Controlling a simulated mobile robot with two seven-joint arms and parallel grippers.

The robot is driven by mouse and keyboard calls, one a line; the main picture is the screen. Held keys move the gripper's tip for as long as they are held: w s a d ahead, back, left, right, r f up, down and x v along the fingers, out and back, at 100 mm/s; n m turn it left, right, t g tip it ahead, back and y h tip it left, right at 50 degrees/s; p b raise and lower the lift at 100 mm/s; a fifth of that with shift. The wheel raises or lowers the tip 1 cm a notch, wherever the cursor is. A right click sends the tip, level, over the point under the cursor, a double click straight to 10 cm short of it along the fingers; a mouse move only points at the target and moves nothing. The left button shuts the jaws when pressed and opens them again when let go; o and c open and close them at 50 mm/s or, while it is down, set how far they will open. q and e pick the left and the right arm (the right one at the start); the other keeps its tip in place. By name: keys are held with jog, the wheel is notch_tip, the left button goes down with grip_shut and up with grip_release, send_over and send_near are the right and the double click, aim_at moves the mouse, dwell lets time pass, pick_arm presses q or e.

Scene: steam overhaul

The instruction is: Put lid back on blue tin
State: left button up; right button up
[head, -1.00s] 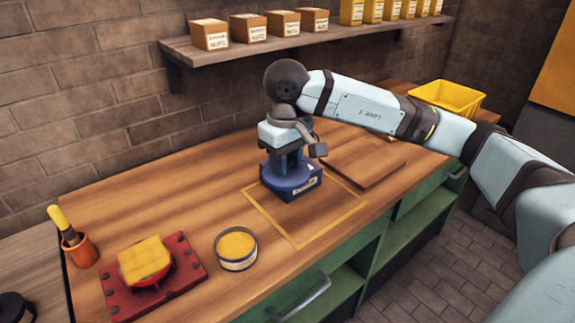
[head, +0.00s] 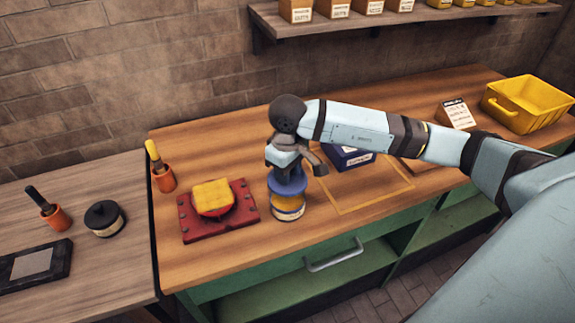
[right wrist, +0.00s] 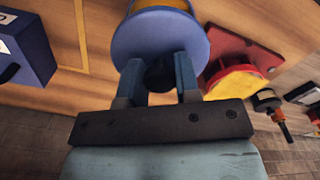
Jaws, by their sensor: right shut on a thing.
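My right gripper (head: 287,170) is shut on the dark knob of a round blue lid (head: 287,184). In the right wrist view the lid (right wrist: 160,38) faces the gripper (right wrist: 160,76), with the knob between the two fingers. The tin (head: 288,209), pale with a blue band and yellow contents, stands on the wooden bench directly under the lid in the head view. In the right wrist view the tin's yellow inside (right wrist: 165,4) shows past the lid's edge, so the lid does not fully cover it. The exact gap is hard to tell. My left gripper is out of view.
A red plate (head: 243,222) with a yellow-topped red piece is just left of the tin. An orange cup (head: 165,181) stands further left. A blue box (head: 346,159) is behind the arm within a yellow outline. A yellow bin (head: 530,104) stands far right.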

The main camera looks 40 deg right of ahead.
jog(key=shift+f, duration=0.85)
notch_tip(320, 180, down, 4)
jog(key=b, duration=0.3)
jog(key=shift+r, duration=0.15)
pick_arm(q)
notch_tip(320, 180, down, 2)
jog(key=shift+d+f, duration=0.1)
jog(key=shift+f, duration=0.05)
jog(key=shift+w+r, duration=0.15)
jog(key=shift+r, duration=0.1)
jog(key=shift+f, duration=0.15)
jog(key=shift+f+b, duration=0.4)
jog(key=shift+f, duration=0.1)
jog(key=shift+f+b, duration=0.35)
jog(key=shift+b, duration=0.1)
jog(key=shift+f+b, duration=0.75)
jog(key=shift+b, duration=0.2)
pick_arm(e)
jog(key=shift+f, duration=0.25)
dwell(0.4)
dwell(0.4)
